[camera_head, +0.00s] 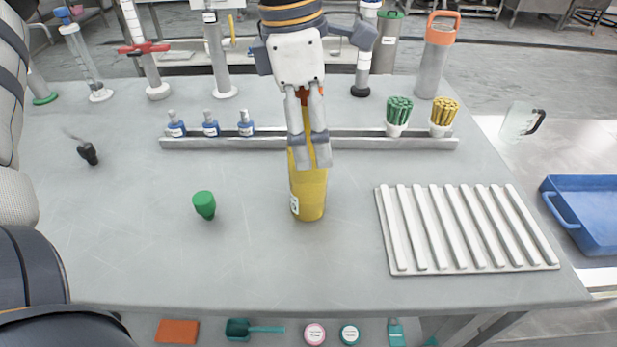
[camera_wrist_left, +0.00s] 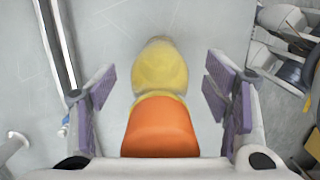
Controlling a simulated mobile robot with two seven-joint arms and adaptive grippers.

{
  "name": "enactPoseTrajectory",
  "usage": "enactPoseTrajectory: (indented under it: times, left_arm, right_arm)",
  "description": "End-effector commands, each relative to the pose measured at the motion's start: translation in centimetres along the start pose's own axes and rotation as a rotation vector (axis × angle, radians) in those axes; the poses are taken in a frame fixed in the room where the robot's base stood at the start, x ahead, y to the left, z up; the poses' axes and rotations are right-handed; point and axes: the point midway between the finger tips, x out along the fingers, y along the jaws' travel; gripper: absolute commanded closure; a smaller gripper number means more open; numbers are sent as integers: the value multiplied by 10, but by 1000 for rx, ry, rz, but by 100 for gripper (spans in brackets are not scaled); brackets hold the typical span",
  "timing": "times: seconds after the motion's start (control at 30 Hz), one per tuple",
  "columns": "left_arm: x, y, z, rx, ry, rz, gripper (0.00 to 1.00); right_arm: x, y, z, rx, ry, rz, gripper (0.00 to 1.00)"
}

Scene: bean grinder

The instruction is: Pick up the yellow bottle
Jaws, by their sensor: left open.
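The yellow bottle (camera_head: 309,194) stands upright on the grey table, with a white label low on its left side. My left gripper (camera_head: 314,150) is at its upper part, and its fingers hide much of the bottle's top. In the left wrist view, the yellow bottle (camera_wrist_left: 160,68) with its orange cap (camera_wrist_left: 160,128) is between the purple pads of my left gripper (camera_wrist_left: 162,90). The jaws are open, with a gap on both sides of the cap. My right gripper is not in view.
A white ribbed tray (camera_head: 384,240) lies to the right, a green stopper (camera_head: 204,204) to the left. The table in front of the bottle is clear.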

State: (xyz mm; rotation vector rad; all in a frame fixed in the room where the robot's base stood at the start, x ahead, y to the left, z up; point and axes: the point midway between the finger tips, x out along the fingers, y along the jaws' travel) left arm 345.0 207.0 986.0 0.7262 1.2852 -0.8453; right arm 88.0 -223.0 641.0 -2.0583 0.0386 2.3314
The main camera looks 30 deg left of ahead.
Motion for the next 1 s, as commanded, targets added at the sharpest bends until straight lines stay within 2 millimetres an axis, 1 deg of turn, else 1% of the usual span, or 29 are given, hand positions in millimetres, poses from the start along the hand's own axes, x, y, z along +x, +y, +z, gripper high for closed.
enactPoseTrajectory:
  times: [0.03, 0.07, 0.1, 0.17, 0.2, 0.27, 0.3, 0.37, 0.63, 0.73, 0.97, 1.0]
  left_arm:
    - [0, 0, 0, 0, 0, 1, 30]
    - [-1, 0, 0, 0, 0, 1, 32]
    - [-1, 0, 0, 0, 0, 1, 41]
    - [-1, 0, 0, 0, 0, 1, 55]
    - [-1, 0, 0, 0, 0, 1, 64]
    - [-1, 0, 0, 0, 0, 1, 77]
    - [-1, 0, 0, 0, 0, 1, 86]
    - [-1, 0, 0, 0, 0, 0, 100]
    - [-1, 0, 0, 0, 0, 1, 100]
    - [-6, 1, 1, 0, -2, 3, 100]
    - [-34, 0, 6, 1, -3, 4, 100]
    - [-39, -4, 5, 3, -4, 5, 100]
  right_arm:
    - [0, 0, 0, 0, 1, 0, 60]
    - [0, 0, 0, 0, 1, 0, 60]
    - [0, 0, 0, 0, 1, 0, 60]
    - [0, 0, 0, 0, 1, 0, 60]
    - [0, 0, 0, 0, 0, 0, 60]
    - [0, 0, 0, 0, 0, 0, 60]
    - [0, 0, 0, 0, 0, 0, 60]
    - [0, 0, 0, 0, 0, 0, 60]
    - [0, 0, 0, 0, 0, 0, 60]
    - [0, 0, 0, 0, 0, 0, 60]
    - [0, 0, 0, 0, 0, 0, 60]
    - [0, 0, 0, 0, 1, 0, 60]
